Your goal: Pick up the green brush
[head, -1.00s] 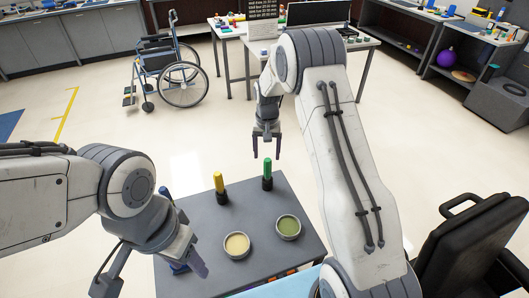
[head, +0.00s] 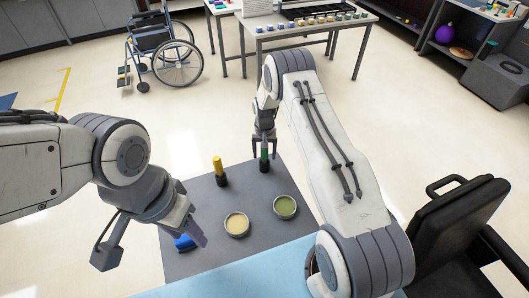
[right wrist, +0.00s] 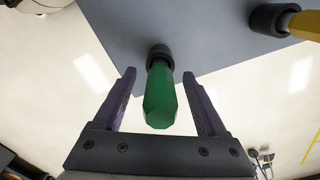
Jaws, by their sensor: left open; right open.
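The green brush (head: 264,154) stands upright in a dark base near the far edge of the grey table (head: 205,262). In the right wrist view its green handle (right wrist: 160,97) points toward the camera and lies between the two purple fingers. My right gripper (head: 264,150) is open around the handle, with a gap on each side (right wrist: 163,95). My left gripper (head: 198,238) is over the table's near left part, above a blue thing (head: 185,242) that it partly hides. The left gripper's opening is hard to see from here.
A yellow brush (head: 218,166) stands upright in a dark base left of the green one, also in the right wrist view (right wrist: 303,24). A cream bowl (head: 237,224) and a green bowl (head: 285,207) sit nearer. A black seat (head: 450,230) stands at right, a wheelchair (head: 165,50) far left.

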